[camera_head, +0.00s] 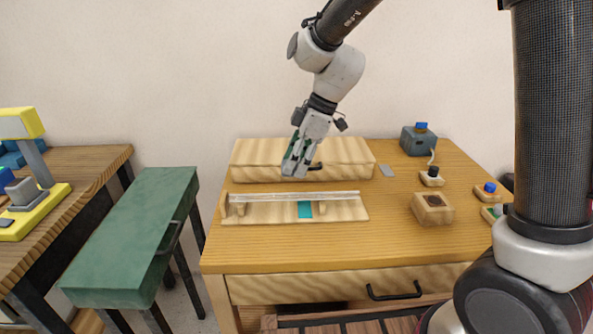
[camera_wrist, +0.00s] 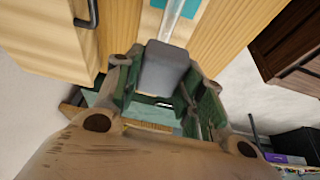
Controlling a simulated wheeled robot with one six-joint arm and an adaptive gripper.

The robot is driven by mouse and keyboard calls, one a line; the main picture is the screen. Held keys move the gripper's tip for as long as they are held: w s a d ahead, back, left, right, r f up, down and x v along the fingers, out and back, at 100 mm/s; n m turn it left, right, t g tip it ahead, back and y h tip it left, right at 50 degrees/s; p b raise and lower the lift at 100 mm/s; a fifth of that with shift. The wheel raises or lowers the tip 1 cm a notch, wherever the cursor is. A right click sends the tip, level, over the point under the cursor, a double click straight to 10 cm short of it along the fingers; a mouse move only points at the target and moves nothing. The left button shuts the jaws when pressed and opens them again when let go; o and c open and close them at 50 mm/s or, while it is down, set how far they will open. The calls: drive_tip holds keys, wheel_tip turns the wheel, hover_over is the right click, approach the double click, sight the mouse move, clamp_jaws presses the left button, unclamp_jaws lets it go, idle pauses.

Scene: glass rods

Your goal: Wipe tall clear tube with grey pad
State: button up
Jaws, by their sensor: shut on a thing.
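The tall clear tube (camera_head: 285,194) lies lengthwise across a low wooden cradle (camera_head: 348,214). One end of the tube (camera_wrist: 175,16) shows at the top of the wrist view. My gripper (camera_head: 296,165) is above and behind the tube, pointing down and apart from it. In the wrist view, its green fingers are shut on a grey pad (camera_wrist: 165,68).
A teal patch (camera_head: 305,209) lies on the cradle base. A wooden drawer box (camera_head: 262,160) stands behind. A small grey slab (camera_head: 387,170), a wooden block (camera_head: 432,208) and a blue-capped grey box (camera_head: 418,142) are to the right. The front tabletop (camera_head: 330,250) is clear.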

drive_tip(key=shift+r, duration=0.95)
